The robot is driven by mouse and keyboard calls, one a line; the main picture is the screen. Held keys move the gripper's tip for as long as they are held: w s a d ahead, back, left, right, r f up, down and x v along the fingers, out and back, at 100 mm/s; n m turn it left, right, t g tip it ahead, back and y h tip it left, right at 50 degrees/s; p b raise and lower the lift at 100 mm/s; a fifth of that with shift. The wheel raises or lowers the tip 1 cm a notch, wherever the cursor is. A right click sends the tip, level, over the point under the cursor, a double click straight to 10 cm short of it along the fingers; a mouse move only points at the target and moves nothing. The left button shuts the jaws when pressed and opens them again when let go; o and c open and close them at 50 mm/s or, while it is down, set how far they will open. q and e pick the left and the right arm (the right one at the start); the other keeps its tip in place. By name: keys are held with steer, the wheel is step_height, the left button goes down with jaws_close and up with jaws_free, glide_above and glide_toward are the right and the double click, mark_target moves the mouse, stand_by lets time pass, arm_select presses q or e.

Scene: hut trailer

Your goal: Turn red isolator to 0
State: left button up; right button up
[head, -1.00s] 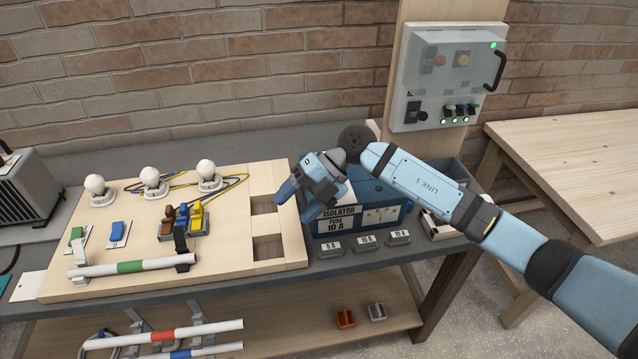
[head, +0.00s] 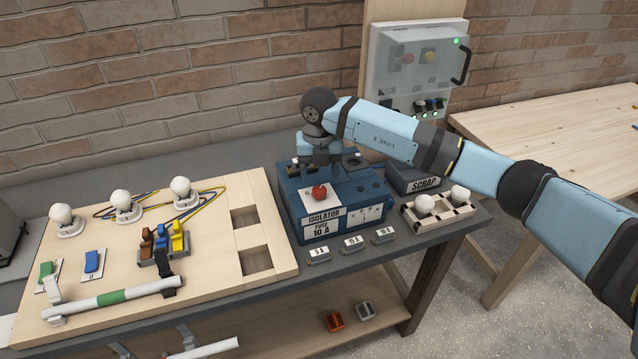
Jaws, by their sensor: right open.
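The red isolator (head: 319,192) is a small red knob on a white plate on top of the blue isolator box (head: 292,212). The box front carries the labels ISOLATOR and FUSE 10 A and a small meter. A mark on the plate left of the knob is too small to read surely, and I cannot tell which way the knob points. My right gripper (head: 320,172) points down just behind and above the knob, open, with nothing seen between its fingers. It hides part of the box top. My left gripper is not in view.
A wooden board (head: 215,262) with bulbs, switches and a striped tube lies to the left. Fuse blocks (head: 352,244) stand in front of the box. A SCRAP bin (head: 418,182) and a bulb rack (head: 440,213) stand to the right. A grey panel (head: 415,65) rises behind.

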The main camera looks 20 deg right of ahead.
mark_target(319, 188)
steer(key=shift+f, duration=2.65)
steer(key=c, duration=0.9)
